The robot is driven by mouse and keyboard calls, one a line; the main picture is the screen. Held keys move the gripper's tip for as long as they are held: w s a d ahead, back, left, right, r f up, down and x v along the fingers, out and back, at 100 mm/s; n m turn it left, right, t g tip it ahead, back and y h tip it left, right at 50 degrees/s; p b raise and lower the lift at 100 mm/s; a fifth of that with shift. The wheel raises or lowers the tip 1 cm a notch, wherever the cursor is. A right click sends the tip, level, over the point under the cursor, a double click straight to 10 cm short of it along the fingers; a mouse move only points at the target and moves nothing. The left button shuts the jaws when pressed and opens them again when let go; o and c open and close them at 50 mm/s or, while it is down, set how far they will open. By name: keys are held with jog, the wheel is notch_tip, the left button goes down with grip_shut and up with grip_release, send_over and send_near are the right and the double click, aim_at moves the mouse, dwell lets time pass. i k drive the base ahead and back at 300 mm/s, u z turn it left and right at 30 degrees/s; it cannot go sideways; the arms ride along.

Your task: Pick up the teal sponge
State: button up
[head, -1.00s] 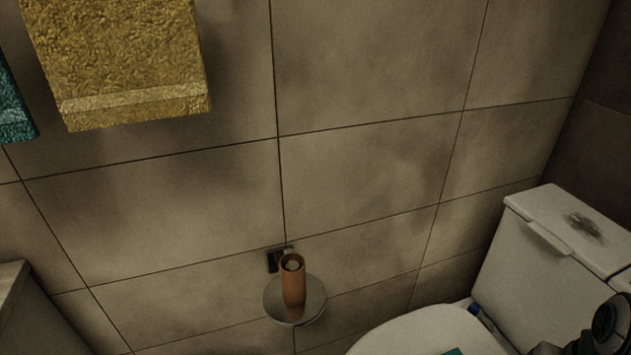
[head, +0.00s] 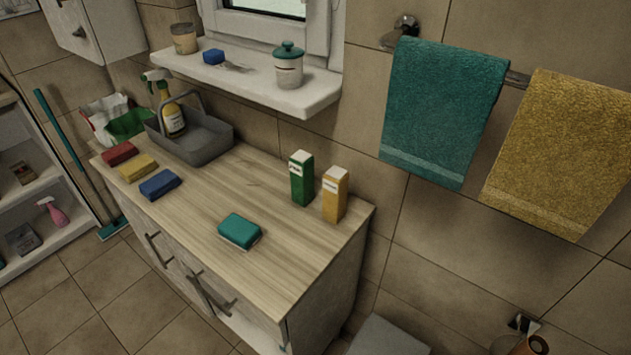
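The teal sponge (head: 239,230) lies flat on the wooden top of the cabinet, near its front edge and right of the middle. It has a teal upper side and a pale underside. Nothing touches it, and it shows in full. My gripper is not in the head view.
On the cabinet top (head: 225,267) are a blue sponge (head: 159,184), a yellow sponge (head: 138,167), a red sponge (head: 120,153), a grey caddy (head: 206,145), a green carton (head: 302,178) and a yellow carton (head: 334,194). A windowsill (head: 246,88) juts out above. Open floor lies in front.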

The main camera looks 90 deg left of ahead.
aim_at(243, 234)
jog(key=k, duration=0.2)
jog(key=z, duration=1.3)
jog(key=k, duration=2.2)
jog(key=u, duration=2.95)
